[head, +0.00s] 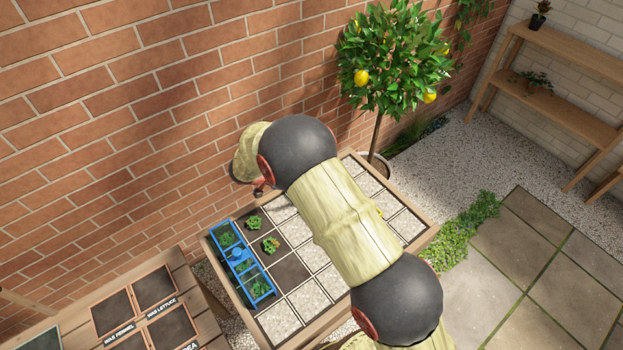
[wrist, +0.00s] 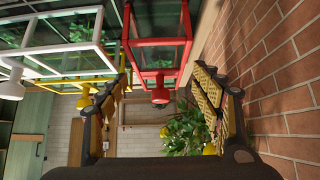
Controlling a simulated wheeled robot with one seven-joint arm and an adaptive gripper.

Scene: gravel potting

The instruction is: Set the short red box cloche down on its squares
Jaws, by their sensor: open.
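In the wrist view, a red box cloche (wrist: 159,56) with clear panes and a dark red knob (wrist: 160,97) shows beyond my gripper (wrist: 165,92). The knob points down in the picture. My fingers are spread wide on either side, and I see no contact with the knob. In the head view my arm covers much of the planting bed (head: 428,240), and my gripper is mostly hidden. A small red patch shows beside my arm there; I cannot tell what it is. The bed has pale gravel squares (head: 301,228) and dark soil squares (head: 289,272).
A blue cloche (head: 237,254) covers plants in the bed's left column. Small plants (head: 271,245) grow beside it. Yellow (wrist: 80,72) and white (wrist: 60,30) cloches show left in the wrist view. A brick wall (wrist: 275,80) is close on the right. A lemon tree (head: 392,55) stands behind the bed.

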